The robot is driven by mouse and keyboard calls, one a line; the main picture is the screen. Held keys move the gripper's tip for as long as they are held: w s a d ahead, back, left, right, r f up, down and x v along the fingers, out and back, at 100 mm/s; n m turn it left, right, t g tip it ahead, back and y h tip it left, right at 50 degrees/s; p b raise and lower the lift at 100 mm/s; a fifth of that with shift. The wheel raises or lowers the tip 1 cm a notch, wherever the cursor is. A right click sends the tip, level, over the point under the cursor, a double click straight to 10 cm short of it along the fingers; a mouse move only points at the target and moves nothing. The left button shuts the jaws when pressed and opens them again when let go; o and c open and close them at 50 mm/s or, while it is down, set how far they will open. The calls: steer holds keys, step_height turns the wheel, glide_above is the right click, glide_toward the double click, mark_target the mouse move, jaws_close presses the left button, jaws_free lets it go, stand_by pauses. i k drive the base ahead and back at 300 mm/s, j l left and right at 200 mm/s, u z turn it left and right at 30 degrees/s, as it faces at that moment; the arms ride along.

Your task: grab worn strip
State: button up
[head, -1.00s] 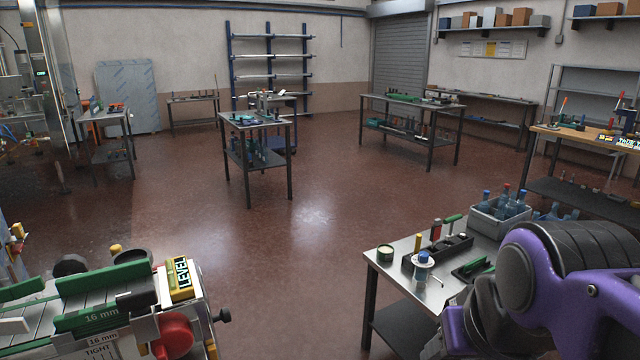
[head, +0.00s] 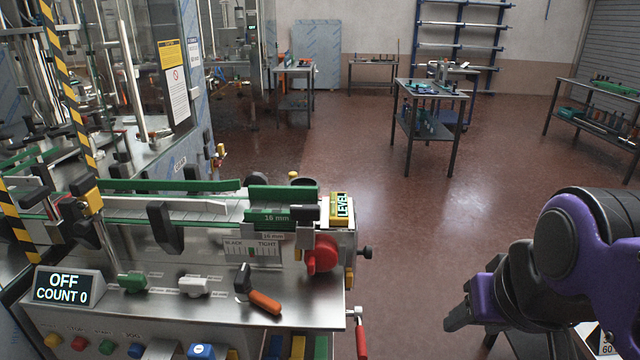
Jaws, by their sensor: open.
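A filling machine's conveyor with guide rails stands at the left. A long green strip (head: 160,185) runs along the back of it, and a shorter green strip marked 16 mm (head: 268,218) sits at its right end. Another green strip (head: 282,193) lies behind that one. I cannot tell from wear marks which strip is the worn one. My gripper (head: 458,318) is at the lower right, open, seen side-on below my purple arm. It is well apart from the conveyor and holds nothing visible.
An OFF/COUNT 0 display (head: 66,286), a red knob (head: 322,254), an orange-handled lever (head: 264,301) and a yellow LEVEL block (head: 340,207) are on the machine. A striped post (head: 66,105) stands at the left. Open floor (head: 400,220) lies beyond, with work tables behind.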

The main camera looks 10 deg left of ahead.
mark_target(262, 219)
steer(key=u, duration=1)
